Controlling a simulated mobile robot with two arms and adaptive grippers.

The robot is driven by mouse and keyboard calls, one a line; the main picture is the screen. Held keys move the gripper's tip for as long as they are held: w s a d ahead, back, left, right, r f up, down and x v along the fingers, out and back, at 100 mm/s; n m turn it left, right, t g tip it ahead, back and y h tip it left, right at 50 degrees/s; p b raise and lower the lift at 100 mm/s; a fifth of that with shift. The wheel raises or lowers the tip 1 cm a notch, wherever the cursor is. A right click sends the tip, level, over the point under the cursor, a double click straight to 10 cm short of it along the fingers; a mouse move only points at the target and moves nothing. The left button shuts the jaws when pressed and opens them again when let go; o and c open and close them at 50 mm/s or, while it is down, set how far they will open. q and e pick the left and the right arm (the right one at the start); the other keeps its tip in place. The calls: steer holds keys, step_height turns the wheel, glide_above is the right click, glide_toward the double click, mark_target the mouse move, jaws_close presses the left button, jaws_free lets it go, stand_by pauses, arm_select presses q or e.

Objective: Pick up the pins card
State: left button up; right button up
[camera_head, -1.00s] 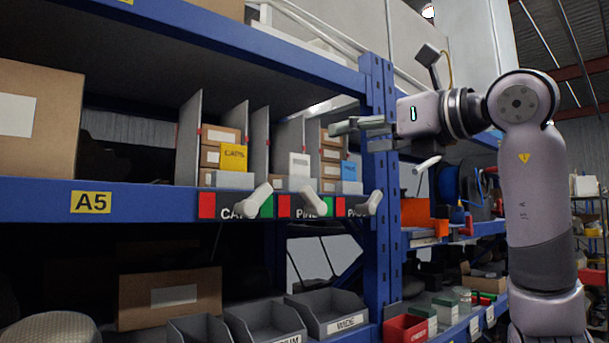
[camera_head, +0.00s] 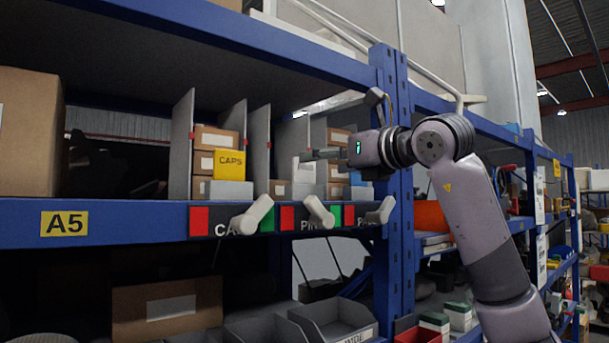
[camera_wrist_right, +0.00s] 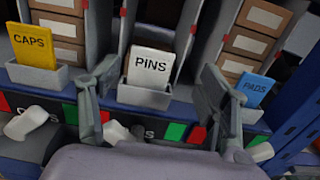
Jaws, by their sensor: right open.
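The white pins card (camera_wrist_right: 151,66) stands upright in a light grey holder (camera_wrist_right: 145,95) in the middle bay of the shelf, in the right wrist view. In the head view the card (camera_head: 303,173) is partly hidden behind my gripper. My right gripper (camera_head: 304,157) is open and reaches in from the right in front of the middle bay. In the wrist view its two fingers (camera_wrist_right: 157,84) are spread to the left and right of the card, apart from it. My left gripper is not in view.
A yellow caps card (camera_wrist_right: 34,46) stands in the left bay and a blue pads card (camera_wrist_right: 255,90) in the right bay. Grey dividers (camera_head: 259,150) separate the bays. White levers (camera_head: 319,212) stick out below. A blue upright post (camera_head: 393,200) stands at the right.

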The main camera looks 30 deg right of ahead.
mark_target(309, 184)
steer(key=w+p, duration=0.1)
steer(key=w+a+p, duration=0.1)
steer(key=w, duration=0.1)
steer(key=w+p, duration=0.1)
steer(key=shift+w+a+r, duration=0.15)
steer(key=shift+w+r, duration=0.05)
steer(key=shift+r, duration=0.05)
steer(key=shift+w+f, duration=0.15)
steer(key=shift+w, duration=0.2)
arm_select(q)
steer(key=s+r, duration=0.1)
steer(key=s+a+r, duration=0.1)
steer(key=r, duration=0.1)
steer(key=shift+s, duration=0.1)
arm_select(e)
steer(key=shift+s, duration=0.1)
steer(key=shift+s, duration=0.1)
steer(key=shift+c, duration=0.8)
steer(key=c, duration=0.9)
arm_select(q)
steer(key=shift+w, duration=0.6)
